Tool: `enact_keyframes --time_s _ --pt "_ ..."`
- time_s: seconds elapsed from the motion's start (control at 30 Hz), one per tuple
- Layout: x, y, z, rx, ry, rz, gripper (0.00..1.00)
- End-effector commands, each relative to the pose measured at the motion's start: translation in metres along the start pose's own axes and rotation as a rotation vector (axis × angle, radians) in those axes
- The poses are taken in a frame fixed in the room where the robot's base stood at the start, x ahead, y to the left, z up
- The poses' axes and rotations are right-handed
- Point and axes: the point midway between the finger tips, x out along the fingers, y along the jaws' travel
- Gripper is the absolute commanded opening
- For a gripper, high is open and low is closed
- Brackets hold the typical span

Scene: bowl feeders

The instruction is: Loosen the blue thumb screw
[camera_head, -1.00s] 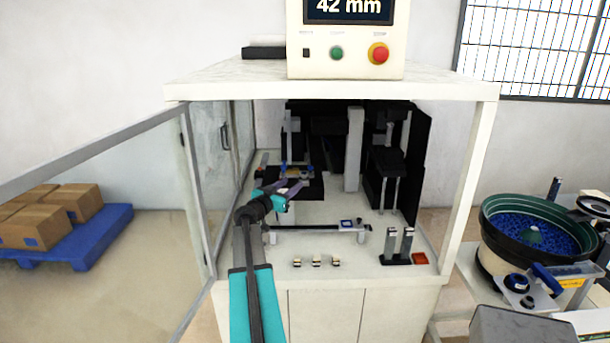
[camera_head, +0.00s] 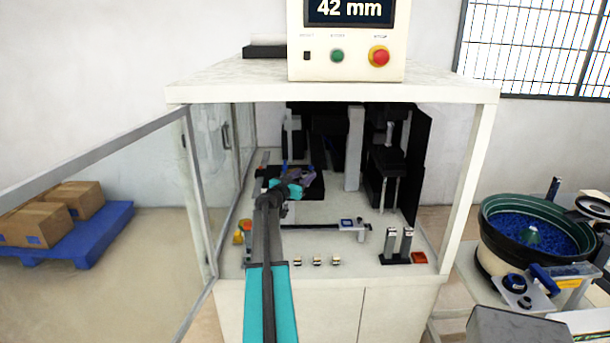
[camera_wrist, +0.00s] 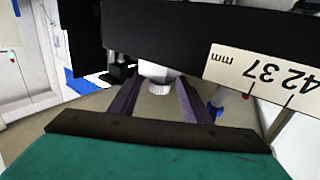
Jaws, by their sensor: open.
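My gripper (camera_head: 308,179) is inside the white machine cabinet, above its deck and in front of the dark fixture. In the wrist view its two dark purple fingers (camera_wrist: 159,88) are apart. A pale round knob or stub (camera_wrist: 158,76) shows between the fingertips, below a black block; I cannot tell whether they touch it. A small blue upright part (camera_wrist: 216,104), perhaps the blue thumb screw, stands just right of the right finger, outside the jaws. In the head view, a blue bit (camera_head: 285,167) shows just behind my gripper; the rest there is hidden by it.
A rail (camera_head: 325,226) and several small blocks (camera_head: 317,261) are in front on the deck. The cabinet's glass door (camera_head: 110,210) stands open at left.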

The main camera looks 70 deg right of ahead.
Motion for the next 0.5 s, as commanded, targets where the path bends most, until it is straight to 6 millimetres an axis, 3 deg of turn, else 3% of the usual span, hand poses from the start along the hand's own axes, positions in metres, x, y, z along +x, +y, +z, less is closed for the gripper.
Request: enact_keyframes --time_s 0.43,0.5 --pt "0.0061 0.0008 0.0001 0.001 0.0 0.001 0.43" --pt "0.0061 0.0009 0.0001 0.001 0.0 0.001 0.33"
